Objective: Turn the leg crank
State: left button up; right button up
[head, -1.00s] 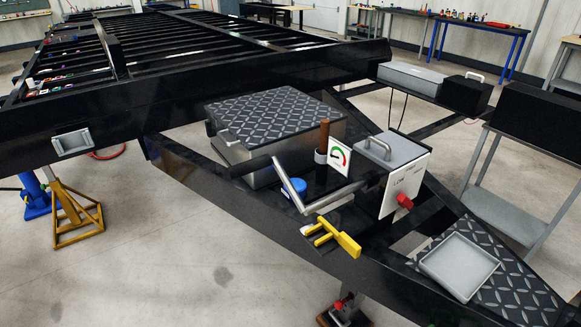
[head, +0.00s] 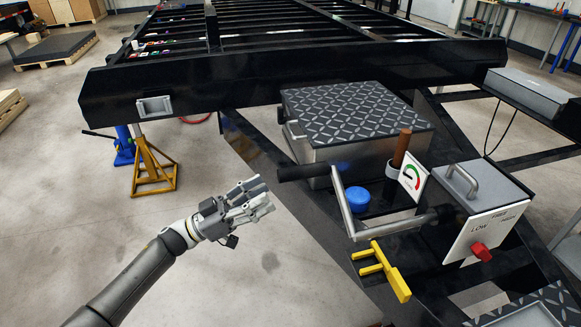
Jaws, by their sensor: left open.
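The leg crank (head: 346,205) is a grey bent bar with a black handle grip (head: 303,172) at its upper left end. It stands over the black trailer frame, in front of the diamond-plate box. Its lower right end runs toward the grey gear box (head: 480,205), which has a red knob (head: 481,251) and LOW lettering. My left gripper (head: 262,200) is open and empty, to the left of and a little below the handle grip, apart from it. My right gripper is not in view.
A diamond-plate box (head: 356,116), a blue cap (head: 357,198), a brown-handled post with a gauge (head: 413,176) and a yellow fork-shaped part (head: 384,269) crowd the crank. A yellow jack stand (head: 151,165) stands at left. The floor near my left arm is clear.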

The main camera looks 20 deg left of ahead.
aim_at(293, 176)
pick_arm(q)
jog(key=w+d+r, duration=0.1)
jog(key=w+d+r+p, duration=0.1)
jog(key=d, duration=0.1)
jog(key=shift+d+r, duration=0.2)
jog(key=shift+r, duration=0.2)
jog(key=p+x, duration=0.1)
jog(key=x, duration=0.3)
jog(key=shift+w+d, duration=0.15)
jog(key=shift+d, duration=0.05)
jog(key=shift+p+x, duration=0.3)
jog(key=shift+x, duration=0.5)
jog(key=shift+f, duration=0.15)
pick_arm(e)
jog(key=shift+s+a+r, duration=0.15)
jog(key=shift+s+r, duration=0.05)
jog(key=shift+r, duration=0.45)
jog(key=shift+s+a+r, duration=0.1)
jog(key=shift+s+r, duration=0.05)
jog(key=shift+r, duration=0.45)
pick_arm(q)
grip_shut()
